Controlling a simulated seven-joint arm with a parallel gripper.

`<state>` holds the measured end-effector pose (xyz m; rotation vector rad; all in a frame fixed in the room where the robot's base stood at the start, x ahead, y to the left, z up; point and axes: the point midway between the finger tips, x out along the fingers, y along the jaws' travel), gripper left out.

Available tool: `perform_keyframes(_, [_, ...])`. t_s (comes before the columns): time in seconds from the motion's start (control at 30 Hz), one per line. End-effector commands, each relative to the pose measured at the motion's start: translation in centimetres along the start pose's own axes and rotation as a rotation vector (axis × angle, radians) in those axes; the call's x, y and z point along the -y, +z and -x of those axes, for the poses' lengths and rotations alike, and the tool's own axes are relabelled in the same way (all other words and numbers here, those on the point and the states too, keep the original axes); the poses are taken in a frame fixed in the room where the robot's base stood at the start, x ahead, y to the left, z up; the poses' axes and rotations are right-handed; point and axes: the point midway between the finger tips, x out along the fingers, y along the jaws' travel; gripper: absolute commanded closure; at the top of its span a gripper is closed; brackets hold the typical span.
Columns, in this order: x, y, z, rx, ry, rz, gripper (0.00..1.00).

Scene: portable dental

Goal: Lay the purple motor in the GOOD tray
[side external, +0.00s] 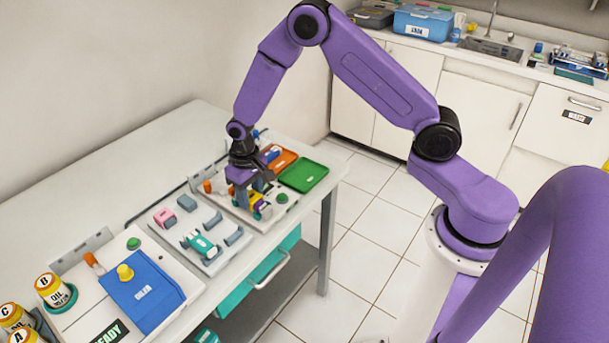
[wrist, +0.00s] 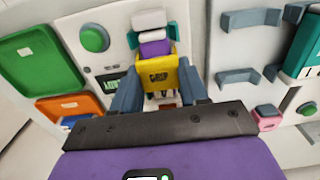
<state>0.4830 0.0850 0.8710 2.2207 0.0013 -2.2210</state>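A purple part (wrist: 155,48), which looks like the motor, shows beyond a yellow block (wrist: 158,75) marked GRIP on the test station. My gripper (wrist: 158,82) is down at the station, with one blue-grey finger on each side of the yellow block. I cannot tell whether the fingers press on it or only straddle it. In the side view my gripper (side external: 254,192) hides most of the motor, and some yellow (side external: 254,201) shows between the fingers. A green tray (side external: 304,175), also in the wrist view (wrist: 40,62), looks empty; its label is unreadable, so I cannot confirm it is GOOD.
An orange tray (side external: 283,158) holding a blue item lies beside the green one. A green button (wrist: 94,38) sits on the station. A grey fixture with a teal device (side external: 203,245) and a pink block (side external: 165,217) stands nearby. Oil bottles (side external: 53,290) stand at the front left.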

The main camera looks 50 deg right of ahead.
Motion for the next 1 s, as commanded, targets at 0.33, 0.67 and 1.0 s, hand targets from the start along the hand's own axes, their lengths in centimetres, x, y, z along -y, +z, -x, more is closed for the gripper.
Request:
perform_keyframes(0.33, [0.0, 0.0, 0.1, -0.001, 0.000, 0.000, 1.00])
perform_keyframes(0.67, [0.0, -0.1, 1.6, -0.001, -0.001, -0.001, 1.00])
perform_keyframes(1.0, [0.0, -0.1, 3.3, -0.002, -0.001, 0.000, 1.00])
